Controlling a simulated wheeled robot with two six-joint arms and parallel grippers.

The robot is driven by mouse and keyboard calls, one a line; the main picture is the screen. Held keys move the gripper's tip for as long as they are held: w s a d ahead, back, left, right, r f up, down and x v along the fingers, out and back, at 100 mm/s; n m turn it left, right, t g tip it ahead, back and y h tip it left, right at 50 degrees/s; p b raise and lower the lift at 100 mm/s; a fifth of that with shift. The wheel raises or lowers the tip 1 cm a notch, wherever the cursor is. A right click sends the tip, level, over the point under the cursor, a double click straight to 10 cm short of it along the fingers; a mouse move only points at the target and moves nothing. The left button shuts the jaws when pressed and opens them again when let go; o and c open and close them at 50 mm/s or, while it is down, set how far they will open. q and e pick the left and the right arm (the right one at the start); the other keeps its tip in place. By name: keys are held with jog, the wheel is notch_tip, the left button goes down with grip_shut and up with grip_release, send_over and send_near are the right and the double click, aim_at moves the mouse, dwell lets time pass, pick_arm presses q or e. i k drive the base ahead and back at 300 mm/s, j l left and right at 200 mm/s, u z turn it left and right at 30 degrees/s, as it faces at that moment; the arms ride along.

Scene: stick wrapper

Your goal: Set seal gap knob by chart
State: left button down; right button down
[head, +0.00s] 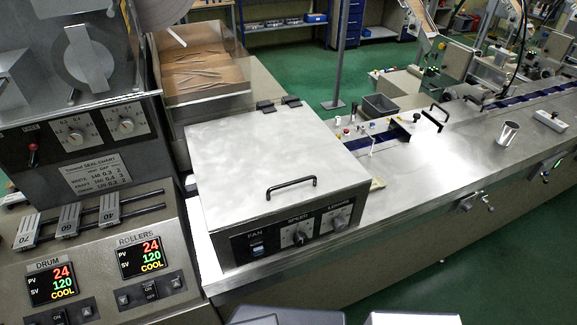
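Two small round knobs on white dial plates sit on the dark panel at the upper left: a left knob (76,136) and a right knob (127,125). The left dial seems to carry decimal numbers; their names and exact pointer settings are too small to read surely. Below them is the seal chart (97,174), with rows that seem to read WHITE, KRAFT and a third, and columns of numbers. The drum display (51,284) and rollers display (139,256) both show PV 24, SV 120, COOL.
A red-tipped lever (32,152) stands left of the knobs. Sliding weights (68,222) sit on rails below the chart. A lidded metal box (270,160) with fan, speed and a third control stands right. A steel cup (507,134) stands on the long bench (440,165).

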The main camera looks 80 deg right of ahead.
aim_at(75, 137)
jog(key=k+l+z, duration=0.1)
jog(key=k, duration=0.65)
jog(key=z, duration=3)
jog(key=u, duration=1.85)
